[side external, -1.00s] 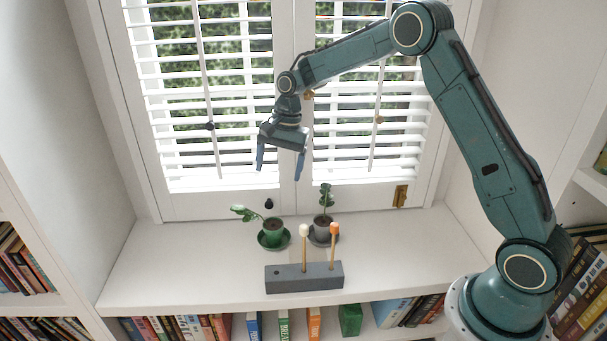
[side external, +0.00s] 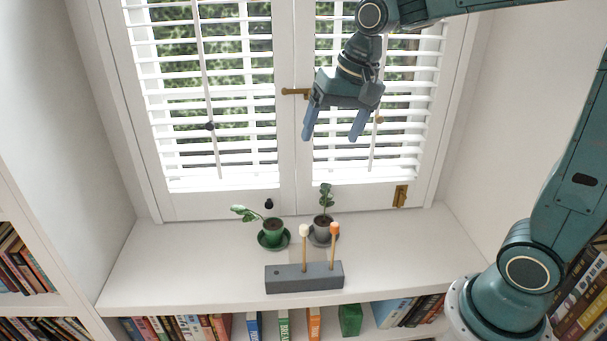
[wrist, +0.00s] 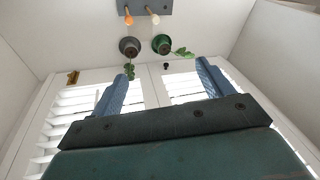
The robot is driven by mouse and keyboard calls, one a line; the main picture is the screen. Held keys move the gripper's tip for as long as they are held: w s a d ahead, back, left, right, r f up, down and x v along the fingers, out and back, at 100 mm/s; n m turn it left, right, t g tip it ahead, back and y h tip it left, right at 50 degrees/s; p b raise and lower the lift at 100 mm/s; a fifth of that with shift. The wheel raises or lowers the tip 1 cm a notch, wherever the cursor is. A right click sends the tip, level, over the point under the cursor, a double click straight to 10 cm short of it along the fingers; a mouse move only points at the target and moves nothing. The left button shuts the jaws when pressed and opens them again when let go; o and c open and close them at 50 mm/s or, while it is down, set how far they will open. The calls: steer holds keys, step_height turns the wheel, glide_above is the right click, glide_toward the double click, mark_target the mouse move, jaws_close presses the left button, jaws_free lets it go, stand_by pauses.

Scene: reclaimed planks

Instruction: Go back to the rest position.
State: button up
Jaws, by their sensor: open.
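My gripper (side external: 335,136) is open and empty. It hangs in front of the shuttered window, well above the white sill (side external: 190,260). Its two blue fingers are spread apart and also show in the wrist view (wrist: 160,75). On the sill below it, a grey block (side external: 290,281) holds two upright sticks, one with a white tip (side external: 304,231) and one with an orange tip (side external: 334,229). In the wrist view the block (wrist: 143,7) is at the top edge, clear of the fingers.
Behind the block stand a plant in a green pot (side external: 272,233) and a plant in a grey pot (side external: 322,232), each on a saucer. White shutters (side external: 225,170) close the back. The sill's left and right ends are clear.

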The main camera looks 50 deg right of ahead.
steer(key=s+n+t, duration=0.2)
steer(key=s+n, duration=0.4)
steer(key=s, duration=1.2)
steer(key=shift+s+f+h, duration=0.25)
steer(key=shift+f+h, duration=0.05)
steer(key=shift+h, duration=0.1)
steer(key=shift+w, duration=0.15)
